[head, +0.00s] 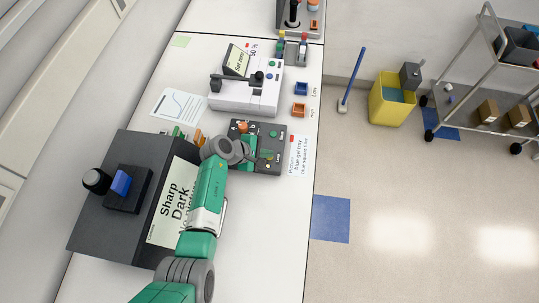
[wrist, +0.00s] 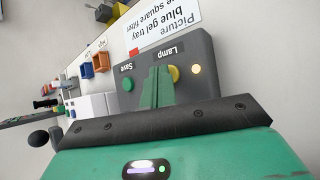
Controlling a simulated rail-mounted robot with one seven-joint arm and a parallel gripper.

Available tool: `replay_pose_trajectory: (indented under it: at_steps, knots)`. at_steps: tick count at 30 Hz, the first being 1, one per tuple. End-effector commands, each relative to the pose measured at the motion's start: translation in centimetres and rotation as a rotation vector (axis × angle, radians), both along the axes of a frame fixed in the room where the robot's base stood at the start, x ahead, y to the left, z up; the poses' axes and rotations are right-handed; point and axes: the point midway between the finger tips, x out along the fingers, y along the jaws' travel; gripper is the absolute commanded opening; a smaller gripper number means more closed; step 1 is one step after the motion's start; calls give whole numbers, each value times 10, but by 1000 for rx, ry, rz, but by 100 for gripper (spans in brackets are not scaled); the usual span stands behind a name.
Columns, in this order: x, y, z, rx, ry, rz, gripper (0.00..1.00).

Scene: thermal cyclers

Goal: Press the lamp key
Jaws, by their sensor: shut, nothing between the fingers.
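The lamp key (wrist: 173,74) is a round yellow button under the label "Lamp" on a dark grey control panel (wrist: 201,52). The green save key (wrist: 128,84) sits to its left under "Save". My gripper (wrist: 160,70) is shut and empty, with its green fingertips over the panel just left of the lamp key. The fingers overlap the key's edge in the wrist view, and I cannot tell whether they touch it. A small round light (wrist: 196,69) glows to the right of the key. In the head view my gripper (head: 257,158) is low over the panel (head: 272,131).
A dark box labelled "Sharp Dark" (head: 137,160) stands left of my arm. A white device (head: 232,98) stands behind the panel. Blue (head: 301,88) and orange (head: 299,110) trays sit near the bench's right edge. A printed card (head: 298,156) lies right of the panel.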

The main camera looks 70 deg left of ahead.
Motion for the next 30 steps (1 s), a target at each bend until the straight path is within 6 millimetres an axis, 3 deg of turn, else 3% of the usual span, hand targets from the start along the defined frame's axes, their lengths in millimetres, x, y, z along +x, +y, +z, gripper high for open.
replay_pose_trajectory:
  at_steps: [11, 22, 30]
  knots:
    - [0, -1, 16, -1, 1, -1, 0]
    - [0, -1, 17, -1, 1, -1, 0]
    - [0, -1, 43, -1, 1, -1, 0]
